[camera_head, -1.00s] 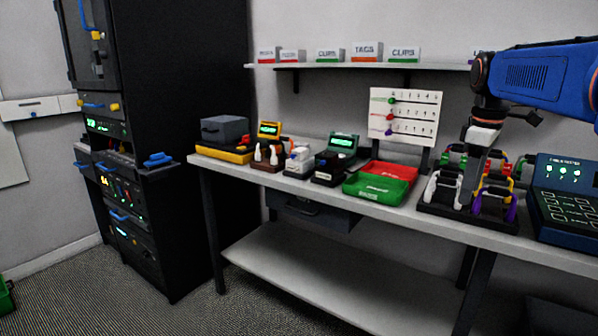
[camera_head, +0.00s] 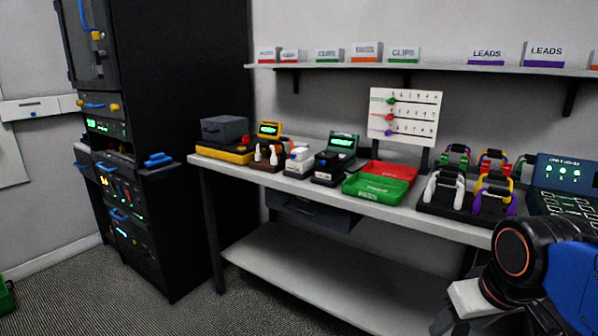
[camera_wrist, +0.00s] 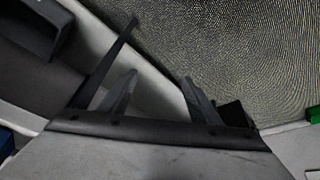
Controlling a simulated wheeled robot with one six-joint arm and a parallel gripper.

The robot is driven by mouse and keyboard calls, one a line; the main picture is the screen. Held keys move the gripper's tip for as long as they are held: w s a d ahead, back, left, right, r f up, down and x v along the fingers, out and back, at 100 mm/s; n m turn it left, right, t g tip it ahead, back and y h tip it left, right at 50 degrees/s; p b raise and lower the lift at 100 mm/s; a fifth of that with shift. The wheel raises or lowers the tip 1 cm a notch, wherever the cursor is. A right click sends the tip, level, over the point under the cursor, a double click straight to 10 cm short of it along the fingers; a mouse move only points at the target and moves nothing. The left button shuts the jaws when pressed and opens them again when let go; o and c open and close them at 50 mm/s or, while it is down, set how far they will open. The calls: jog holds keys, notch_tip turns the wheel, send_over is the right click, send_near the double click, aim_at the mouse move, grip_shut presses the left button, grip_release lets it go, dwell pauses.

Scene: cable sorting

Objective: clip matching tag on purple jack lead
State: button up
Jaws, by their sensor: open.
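A dark rack (camera_head: 430,208) at the right of the bench holds several looped leads in different colours. A purple lead (camera_head: 478,204) hangs at its front right, close to a yellow one. Its jack end and any tag on it are too small to make out. A white board (camera_head: 425,105) behind the bench shows green, red and purple markers, the purple one (camera_head: 389,132) lowest. My gripper (camera_wrist: 158,88) is open and empty in the wrist view, its fingers over the grey floor and a pale surface. It is away from the rack, low in front of the bench.
Red (camera_head: 385,171) and green (camera_head: 375,188) trays sit left of the rack. Small devices (camera_head: 338,146) stand farther left, and a blue tester (camera_head: 566,175) stands at the right. Labelled boxes (camera_head: 366,52) line the shelf above. The lower shelf (camera_head: 300,270) is clear.

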jog(key=shift+m, duration=0.5)
jog(key=f, duration=0.1)
jog(key=s+f, duration=0.2)
jog(key=shift+s+a+f, duration=0.1)
jog(key=shift+s+a, duration=0.1)
jog(key=shift+a, duration=0.1)
